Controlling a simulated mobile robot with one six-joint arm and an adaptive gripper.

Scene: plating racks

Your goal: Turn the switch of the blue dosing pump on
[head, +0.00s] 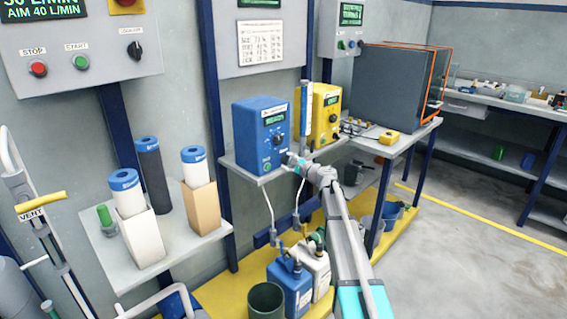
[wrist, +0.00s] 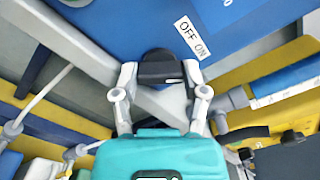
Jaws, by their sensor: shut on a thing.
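The blue dosing pump (head: 259,135) stands on a grey wall shelf, with a small display and a dark dial on its front. In the wrist view its blue front (wrist: 130,22) fills the top, with a white OFF ON label (wrist: 191,38). A black switch (wrist: 157,66) sits just left of the label, between the fingertips. My gripper (wrist: 161,74) is shut on this switch. In the head view my gripper (head: 289,160) is at the lower right of the pump's front and hides the switch. I cannot tell which way the switch is set.
A yellow pump (head: 326,112) stands right of the blue one, with a clear blue-marked tube (head: 304,112) between them. Hoses run down to a blue canister (head: 290,290) and a white canister (head: 318,272) below the shelf (head: 240,172). Open floor lies to the right.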

